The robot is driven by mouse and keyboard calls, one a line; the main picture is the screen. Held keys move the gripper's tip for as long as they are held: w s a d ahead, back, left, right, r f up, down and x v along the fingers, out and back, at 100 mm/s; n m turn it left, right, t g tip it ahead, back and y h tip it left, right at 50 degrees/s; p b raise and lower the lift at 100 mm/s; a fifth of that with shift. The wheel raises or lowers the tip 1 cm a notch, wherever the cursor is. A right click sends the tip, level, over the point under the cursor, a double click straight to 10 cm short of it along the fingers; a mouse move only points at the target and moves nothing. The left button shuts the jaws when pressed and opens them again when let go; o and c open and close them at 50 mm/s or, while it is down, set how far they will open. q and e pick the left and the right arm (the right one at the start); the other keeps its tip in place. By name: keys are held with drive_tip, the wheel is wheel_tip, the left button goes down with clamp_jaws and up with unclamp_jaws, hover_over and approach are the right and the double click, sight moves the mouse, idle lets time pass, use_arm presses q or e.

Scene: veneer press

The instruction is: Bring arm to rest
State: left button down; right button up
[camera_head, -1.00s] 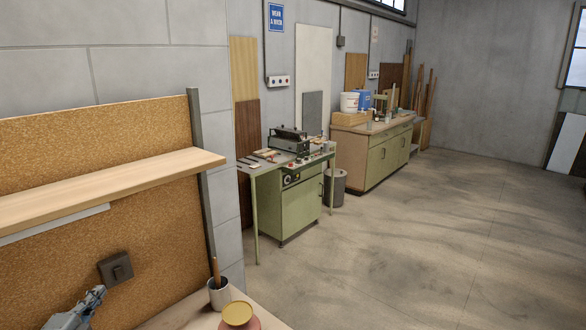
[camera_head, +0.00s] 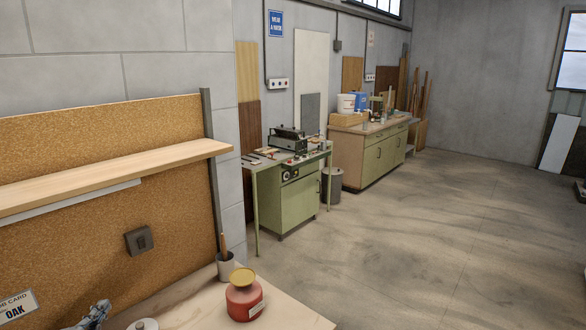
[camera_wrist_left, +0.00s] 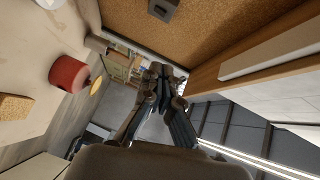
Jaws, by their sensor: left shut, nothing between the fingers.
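My left gripper (camera_head: 97,313) shows at the bottom left of the head view, low in front of the cork board (camera_head: 90,240) and over the near bench. In the left wrist view its fingers (camera_wrist_left: 160,85) are together, with nothing between them. Only the gripper's tip shows in the head view; the rest of it is cut off by the lower edge. My right gripper is in neither view.
A red pot with a yellow lid (camera_head: 245,297) and a grey cup with a handle (camera_head: 226,266) stand on the near bench (camera_head: 200,305). A wooden shelf (camera_head: 120,175) juts out above.

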use_arm(q)
drive_tip(key=s+d+f+n+g, duration=0.5)
drive_tip(key=s+d+f, duration=0.25)
drive_tip(key=s, duration=0.25)
drive_tip(key=s+d+f+n+g, duration=0.4)
drive_tip(key=s+d+f+n, duration=0.25)
drive_tip(key=s+f, duration=0.3)
drive_tip(key=s+d+n+g+h, duration=0.2)
drive_tip(key=s+d+g, duration=0.2)
drive_tip(key=s+d, duration=0.55)
wheel_tip(320, 180, down, 31)
drive_tip(key=s+a+g+b, duration=0.1)
drive_tip(key=s+a+b, duration=0.1)
drive_tip(key=b, duration=0.4)
drive_tip(key=s+a+f+b, duration=0.1)
drive_tip(key=s+f+b, duration=0.2)
drive_tip(key=s+f, duration=0.5)
drive_tip(key=s+a+f+m+g+b, duration=0.1)
drive_tip(key=s+f+b, duration=0.2)
drive_tip(key=s+f, duration=0.6)
wheel_tip(320, 180, down, 7)
drive_tip(key=shift+a+r+g, duration=0.1)
drive_tip(key=shift+a+g, duration=0.2)
drive_tip(key=shift+a, duration=0.05)
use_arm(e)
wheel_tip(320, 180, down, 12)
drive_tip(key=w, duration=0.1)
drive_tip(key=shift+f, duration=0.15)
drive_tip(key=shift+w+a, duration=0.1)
